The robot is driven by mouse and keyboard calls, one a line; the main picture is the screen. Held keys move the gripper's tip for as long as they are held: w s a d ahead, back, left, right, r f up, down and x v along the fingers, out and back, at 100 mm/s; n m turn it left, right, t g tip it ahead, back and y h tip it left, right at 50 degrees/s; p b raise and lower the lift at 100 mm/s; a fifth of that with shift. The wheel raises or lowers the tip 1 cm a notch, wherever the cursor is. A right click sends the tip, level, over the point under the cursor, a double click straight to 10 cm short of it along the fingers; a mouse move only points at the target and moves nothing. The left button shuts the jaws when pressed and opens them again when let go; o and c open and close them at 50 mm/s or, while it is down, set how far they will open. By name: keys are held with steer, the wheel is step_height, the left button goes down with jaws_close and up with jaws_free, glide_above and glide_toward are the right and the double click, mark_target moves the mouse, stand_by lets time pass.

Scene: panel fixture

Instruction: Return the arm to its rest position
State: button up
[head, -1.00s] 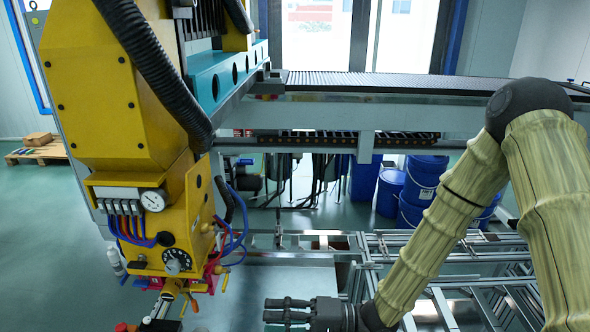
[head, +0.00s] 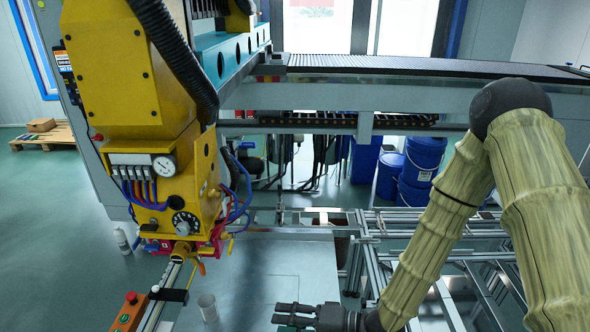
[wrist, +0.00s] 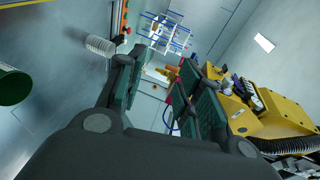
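My gripper (head: 292,314) is at the bottom middle of the head view, at the end of my bent arm, pointing left above the grey table surface. In the wrist view my gripper (wrist: 160,68) shows its two dark fingers spread apart with nothing between them. It touches nothing that I can see. My arm comes in from the right and bends at a dark elbow joint. The lowest part of the arm is cut off by the frame's edge.
A yellow machine head (head: 125,75) hangs at the left. Below it are an orange button box (head: 128,312) and a white ribbed cylinder (head: 207,308). A metal frame (head: 372,262) stands right of my gripper. Blue drums (head: 420,160) stand behind. A green round object (wrist: 12,85) shows in the wrist view.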

steer(key=s+d+f+h+b, duration=0.1)
steer(key=s+d+f+h, duration=0.15)
steer(key=f, duration=0.45)
steer(key=s+d+f+h+b, duration=0.1)
steer(key=s+d+f+h, duration=0.2)
steer(key=f, duration=0.4)
steer(key=s+d+f+h+b, duration=0.1)
steer(key=d+f+h, duration=0.2)
steer(key=d+f, duration=0.25)
steer(key=s+d+f+g+h+b, duration=0.1)
steer(key=s+d+f+g+h, duration=0.1)
steer(key=s+d+f, duration=0.3)
steer(key=s+d+f+n+g+h+b, duration=0.1)
steer(key=s+d+f+h, duration=0.3)
steer(key=s+d, duration=0.4)
steer(key=s+f, duration=0.1)
steer(key=s, duration=0.2)
steer(key=shift+d+f+n+g+h+b, duration=0.25)
steer(key=shift+n+g+h+b, duration=0.05)
steer(key=shift+g+h, duration=0.1)
steer(key=shift+s, duration=0.1)
